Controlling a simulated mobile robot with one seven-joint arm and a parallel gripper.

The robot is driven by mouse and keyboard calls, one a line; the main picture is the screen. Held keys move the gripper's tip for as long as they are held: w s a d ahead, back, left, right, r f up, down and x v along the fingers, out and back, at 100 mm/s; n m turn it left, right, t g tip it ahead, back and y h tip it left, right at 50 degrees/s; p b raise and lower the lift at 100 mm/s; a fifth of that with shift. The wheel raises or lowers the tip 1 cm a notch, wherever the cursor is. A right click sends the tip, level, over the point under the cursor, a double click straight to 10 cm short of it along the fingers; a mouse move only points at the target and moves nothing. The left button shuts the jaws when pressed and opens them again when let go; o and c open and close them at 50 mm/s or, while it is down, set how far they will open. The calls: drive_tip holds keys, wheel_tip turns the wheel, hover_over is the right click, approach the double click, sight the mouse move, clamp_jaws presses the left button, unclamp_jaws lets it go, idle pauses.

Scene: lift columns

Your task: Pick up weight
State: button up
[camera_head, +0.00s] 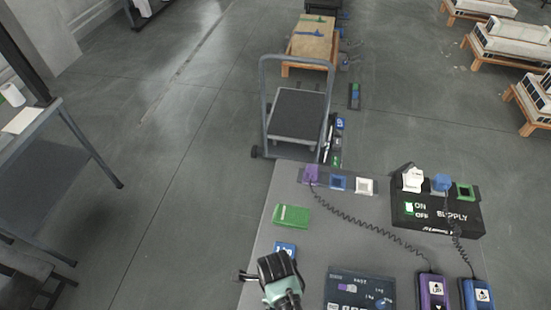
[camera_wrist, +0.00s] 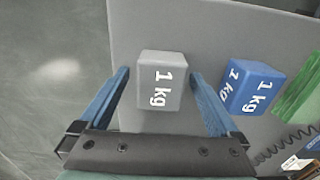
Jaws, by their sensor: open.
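A grey weight marked "1 kg" (camera_wrist: 161,82) sits on the grey table top, near its edge, in the wrist view. My gripper (camera_wrist: 160,76) is open, with one blue finger on each side of this weight and a small gap visible on both sides. A blue weight marked "1 kg" (camera_wrist: 250,86) stands just right of the right finger. The blue weight also shows in the head view (camera_head: 285,247), just beyond my gripper (camera_head: 277,268). The grey weight cannot be made out in the head view, where my gripper covers that spot.
A green block (camera_head: 291,216) lies beyond the blue weight on the table (camera_head: 330,236). A black supply box (camera_head: 437,214), coiled cables, a purple device (camera_head: 432,290) and a blue device (camera_head: 477,293) stand to the right. A dark panel (camera_head: 360,289) lies at the front. A cart (camera_head: 298,112) stands behind.

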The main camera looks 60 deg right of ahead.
clamp_jaws()
idle(0.5)
drive_tip(key=shift+w+r, duration=0.1)
